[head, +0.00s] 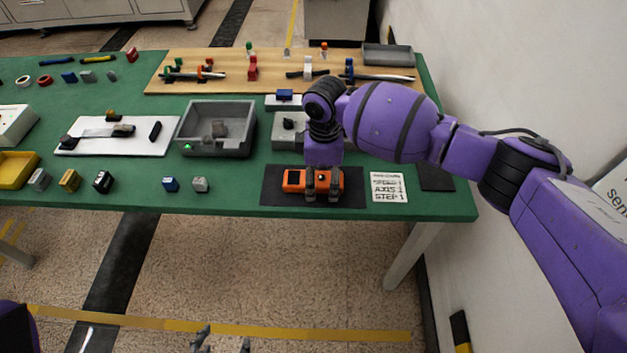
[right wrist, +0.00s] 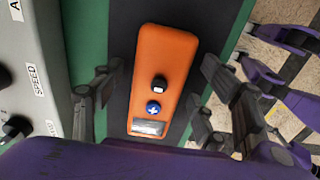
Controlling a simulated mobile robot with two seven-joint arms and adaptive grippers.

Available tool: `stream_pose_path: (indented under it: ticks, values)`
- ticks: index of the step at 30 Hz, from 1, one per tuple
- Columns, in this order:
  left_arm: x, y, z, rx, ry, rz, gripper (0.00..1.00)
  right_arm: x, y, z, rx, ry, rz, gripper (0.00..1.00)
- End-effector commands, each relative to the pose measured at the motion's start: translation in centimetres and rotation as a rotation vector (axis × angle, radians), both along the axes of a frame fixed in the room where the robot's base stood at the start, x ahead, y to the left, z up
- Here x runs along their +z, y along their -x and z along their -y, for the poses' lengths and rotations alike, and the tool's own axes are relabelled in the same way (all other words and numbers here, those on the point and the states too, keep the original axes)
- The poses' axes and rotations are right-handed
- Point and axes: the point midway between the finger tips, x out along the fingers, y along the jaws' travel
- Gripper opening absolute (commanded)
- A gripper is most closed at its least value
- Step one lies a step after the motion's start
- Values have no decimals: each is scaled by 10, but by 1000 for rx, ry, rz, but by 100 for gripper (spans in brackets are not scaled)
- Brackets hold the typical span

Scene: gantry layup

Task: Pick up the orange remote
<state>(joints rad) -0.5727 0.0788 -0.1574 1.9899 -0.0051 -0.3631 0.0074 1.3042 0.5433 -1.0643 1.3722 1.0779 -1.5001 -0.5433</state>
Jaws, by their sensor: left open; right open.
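The orange remote (head: 295,181) lies on a dark mat (head: 272,199) near the front edge of the green table. In the right wrist view the remote (right wrist: 163,75) shows a black button, a blue button and a small grey display. My right gripper (head: 322,188) is over the remote, pointing down. Its open fingers (right wrist: 160,100) stand on either side of the remote, with gaps visible in the wrist view. The fingers hide part of the remote in the head view. My left gripper (head: 220,341) is open at the bottom edge, away from the table and partly cut off.
A white printed card (head: 388,187) lies right of the mat. A grey bin (head: 216,127) and small blocks are to the left. A wall runs along the right.

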Motion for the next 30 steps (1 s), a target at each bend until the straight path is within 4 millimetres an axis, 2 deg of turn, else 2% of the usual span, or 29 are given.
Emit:
stream_pose_path:
  ticks: [2, 12, 14, 23, 26, 30]
  values:
    - [0, 0, 0, 0, 0, 0, 64, 0, 0, 0, 0, 0, 0, 61]
    - [-1, 2, 0, 1, 0, -3, 64, 1, 0, 0, -1, 0, 0, 16]
    - [-1, 3, 0, 2, 0, -4, 64, 1, 0, 0, -1, 0, 1, 10]
    - [0, 2, 0, 2, 0, -4, 64, 4, -1, 0, -1, -1, 1, 10]
    - [1, 2, 0, 1, 0, -3, 64, 12, -1, 0, -1, -1, 2, 10]
    - [3, 0, 0, 1, 0, 0, 64, 33, -2, 0, -1, -2, 6, 10]
